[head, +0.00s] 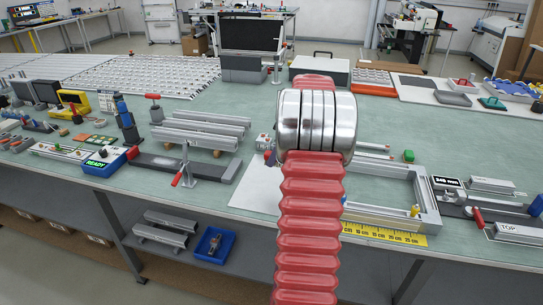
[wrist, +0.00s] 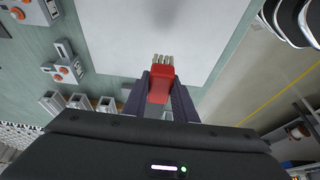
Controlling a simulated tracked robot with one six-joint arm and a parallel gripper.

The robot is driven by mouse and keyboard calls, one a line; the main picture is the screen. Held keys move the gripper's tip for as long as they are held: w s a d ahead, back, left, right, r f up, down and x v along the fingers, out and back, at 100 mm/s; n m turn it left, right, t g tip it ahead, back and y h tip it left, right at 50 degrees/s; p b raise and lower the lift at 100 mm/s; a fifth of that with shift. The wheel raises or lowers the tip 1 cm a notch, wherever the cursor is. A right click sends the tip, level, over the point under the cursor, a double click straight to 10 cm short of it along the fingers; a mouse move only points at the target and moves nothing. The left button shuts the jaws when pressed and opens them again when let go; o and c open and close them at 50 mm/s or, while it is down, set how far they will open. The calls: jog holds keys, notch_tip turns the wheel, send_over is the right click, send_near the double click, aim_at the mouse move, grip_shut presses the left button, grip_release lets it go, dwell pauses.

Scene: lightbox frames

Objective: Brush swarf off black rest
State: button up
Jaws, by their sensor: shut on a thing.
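In the wrist view my gripper (wrist: 160,88) is shut on a small red brush (wrist: 159,82), with pale bristles pointing away from me. The brush is over the edge of a white sheet (wrist: 140,30); I cannot tell its height. In the head view my red arm covers the middle, and the gripper and brush are hidden behind it. A long black bar (head: 160,163) lies on the left with a red-handled clamp beside it. Another dark base (head: 452,210) lies on the right by a 348 mm display. I cannot tell which is the black rest, and no swarf is discernible.
An aluminium frame (head: 385,212) and a yellow ruler (head: 385,235) lie right of my arm near the front edge. Aluminium profiles (head: 200,130) stand on the left. Orange-knobbed boxes (wrist: 66,70) stand left of the sheet in the wrist view.

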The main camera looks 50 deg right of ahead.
jog(key=w+a+f+m, duration=0.15)
jog(key=w+a, duration=0.25)
jog(key=a, duration=0.4)
jog(key=w+a+f+h, duration=0.1)
jog(key=w+a+f, duration=0.1)
jog(key=w+a, duration=0.45)
jog(key=w+a+f+m, duration=0.1)
jog(key=w+a+f, duration=0.15)
jog(key=a, duration=0.75)
jog(key=a+f+m, duration=0.2)
jog(key=a, duration=2.3)
jog(key=shift+a+f+t+h, duration=0.2)
jog(key=shift+t+h, duration=0.1)
jog(key=shift+h, duration=0.1)
